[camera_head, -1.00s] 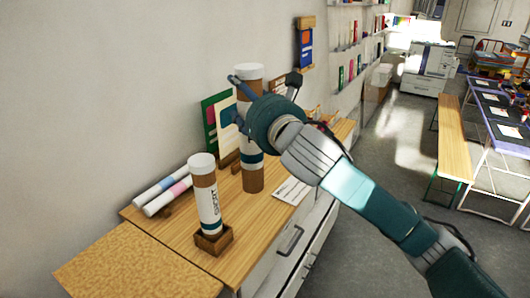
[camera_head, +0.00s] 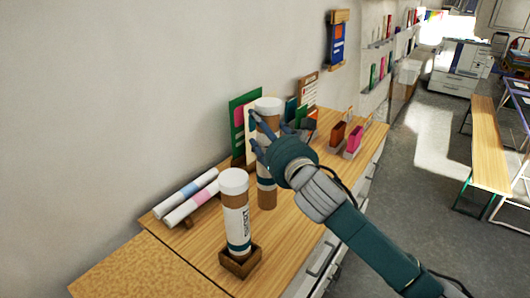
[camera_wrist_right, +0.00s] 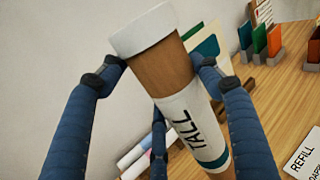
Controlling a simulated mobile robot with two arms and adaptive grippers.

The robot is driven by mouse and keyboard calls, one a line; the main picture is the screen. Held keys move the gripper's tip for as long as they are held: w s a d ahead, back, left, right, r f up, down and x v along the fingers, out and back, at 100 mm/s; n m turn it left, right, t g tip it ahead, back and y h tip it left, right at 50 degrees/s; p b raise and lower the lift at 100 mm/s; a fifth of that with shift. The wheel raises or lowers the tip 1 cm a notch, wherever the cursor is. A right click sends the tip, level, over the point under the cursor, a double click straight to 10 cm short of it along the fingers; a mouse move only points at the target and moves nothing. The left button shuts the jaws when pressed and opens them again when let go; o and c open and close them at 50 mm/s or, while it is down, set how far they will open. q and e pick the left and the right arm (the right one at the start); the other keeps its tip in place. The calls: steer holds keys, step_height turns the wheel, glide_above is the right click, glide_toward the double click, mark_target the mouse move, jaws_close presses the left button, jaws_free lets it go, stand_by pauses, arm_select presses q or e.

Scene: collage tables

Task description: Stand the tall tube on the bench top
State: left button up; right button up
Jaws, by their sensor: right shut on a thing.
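The tall tube (camera_head: 267,185) is brown with a white cap and a white label with a teal band. It is upright over the bench top (camera_head: 305,205), behind the shorter tube. Its base looks at or very near the wood; I cannot tell whether it touches. My right gripper (camera_head: 266,128) is shut around its upper part, below the cap. In the right wrist view, my fingers (camera_wrist_right: 158,68) are on both sides of the tall tube (camera_wrist_right: 190,115), and its label reads "TALL". My left gripper is not in view.
A shorter white-capped tube (camera_head: 236,215) stands in a small wooden holder (camera_head: 240,264) at the front. Two rolls (camera_head: 190,200) lie on a rack by the wall. A green board (camera_head: 238,112) and card holders (camera_head: 345,140) stand behind. Some bench top is clear right of the tall tube.

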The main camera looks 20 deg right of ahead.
mark_target(264, 151)
step_height(264, 151, down, 3)
steer(key=shift+s+f, duration=0.1)
step_height(264, 151, down, 3)
steer(key=shift+f, duration=0.5)
steer(key=o, duration=1.6)
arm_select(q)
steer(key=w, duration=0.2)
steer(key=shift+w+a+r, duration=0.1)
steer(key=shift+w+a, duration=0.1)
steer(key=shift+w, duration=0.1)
arm_select(e)
steer(key=shift+o, duration=0.8)
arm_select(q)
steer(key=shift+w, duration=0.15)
arm_select(e)
steer(key=shift+s+r, duration=0.1)
